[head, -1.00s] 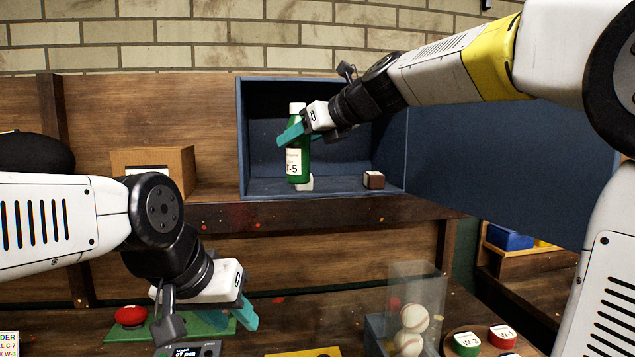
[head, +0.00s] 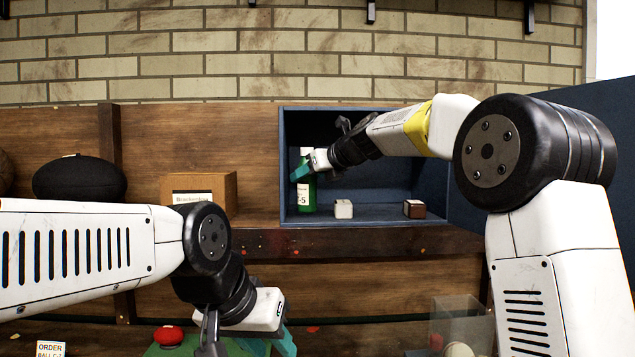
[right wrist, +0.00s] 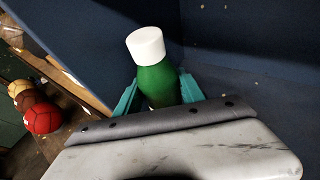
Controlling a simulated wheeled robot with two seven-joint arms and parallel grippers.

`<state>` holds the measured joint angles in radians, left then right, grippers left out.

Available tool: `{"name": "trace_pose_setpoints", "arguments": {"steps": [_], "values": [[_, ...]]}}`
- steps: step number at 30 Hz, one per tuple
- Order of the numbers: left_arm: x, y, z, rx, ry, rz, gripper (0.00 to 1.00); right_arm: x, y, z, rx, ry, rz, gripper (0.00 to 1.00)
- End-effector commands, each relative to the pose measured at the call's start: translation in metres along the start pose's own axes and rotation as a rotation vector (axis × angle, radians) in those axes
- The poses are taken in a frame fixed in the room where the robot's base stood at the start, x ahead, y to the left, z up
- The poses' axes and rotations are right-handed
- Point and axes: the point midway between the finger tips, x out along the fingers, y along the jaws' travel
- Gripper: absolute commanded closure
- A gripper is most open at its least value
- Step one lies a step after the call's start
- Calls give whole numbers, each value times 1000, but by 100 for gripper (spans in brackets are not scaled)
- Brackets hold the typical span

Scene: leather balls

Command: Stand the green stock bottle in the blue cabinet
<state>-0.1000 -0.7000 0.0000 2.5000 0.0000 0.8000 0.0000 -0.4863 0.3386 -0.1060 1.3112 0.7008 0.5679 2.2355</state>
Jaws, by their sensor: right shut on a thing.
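The green stock bottle (head: 307,192) has a white cap and a white label. It stands upright at the left side of the open blue cabinet (head: 374,224), with its base close to the cabinet floor; I cannot tell whether it touches. My right gripper (head: 303,171) is shut on its upper part. In the right wrist view the teal fingers (right wrist: 158,94) sit on both sides of the green body (right wrist: 157,80), below the white cap. My left gripper (head: 280,344) is low at the front, away from the cabinet, partly cut off by the frame.
A cardboard box (head: 200,190) and a black rounded thing (head: 80,180) are on the shelf to the left. Several balls (right wrist: 40,118) show in the right wrist view.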

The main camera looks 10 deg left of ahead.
Motion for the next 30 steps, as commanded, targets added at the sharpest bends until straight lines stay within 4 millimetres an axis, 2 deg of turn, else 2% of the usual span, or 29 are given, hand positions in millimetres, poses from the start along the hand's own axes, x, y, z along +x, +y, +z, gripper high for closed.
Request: {"name": "trace_pose_setpoints", "arguments": {"steps": [3,15,16,17,27,30], "values": [[0,0,0,0,0,0,64,4,0,-11,1,-2,0,100],[0,0,0,0,0,0,64,6,0,-16,0,-2,0,100],[0,0,0,0,0,0,64,6,0,-17,0,-1,0,48],[0,0,0,0,0,0,64,6,0,-16,0,-1,0,45],[0,0,0,0,0,0,64,5,0,-14,-1,-2,0,45],[0,0,0,0,0,0,64,-4,0,-13,0,-2,-1,45]]}}
